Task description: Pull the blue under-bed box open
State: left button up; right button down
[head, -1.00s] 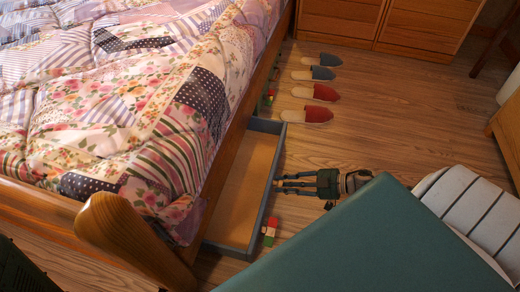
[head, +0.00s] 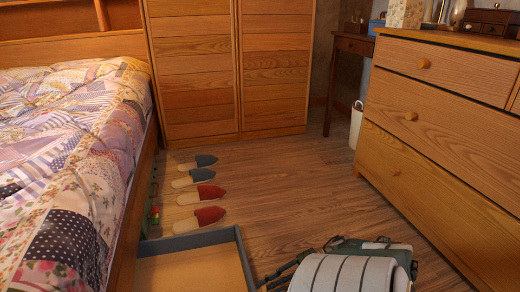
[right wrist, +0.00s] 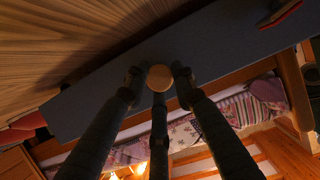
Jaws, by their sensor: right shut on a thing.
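The blue-grey under-bed box (head: 195,241) juts out from beneath the bed at the bottom of the head view, its near part cut off by the frame. Its bare wooden-coloured floor shows. In the right wrist view its outer blue front (right wrist: 100,100) carries a round wooden knob (right wrist: 160,77). My right gripper (right wrist: 159,86) has its dark fingers closed around this knob. In the head view the right gripper (head: 270,283) is at the box's outer side, low in the frame, its fingertips partly cut off. My left gripper is not in view.
Grey slippers (head: 205,160) and red slippers (head: 208,215) lie on the floor beyond the box. Small coloured blocks (head: 155,212) lie by the bed rail (head: 138,215). A chest of drawers (head: 430,120) stands at right.

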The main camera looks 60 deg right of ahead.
jog(key=shift+s+d+f, duration=0.1)
jog(key=c, duration=1.7)
grip_release()
jog(key=v, duration=0.7)
jog(key=shift+s+d, duration=0.1)
jog(key=shift+s, duration=0.05)
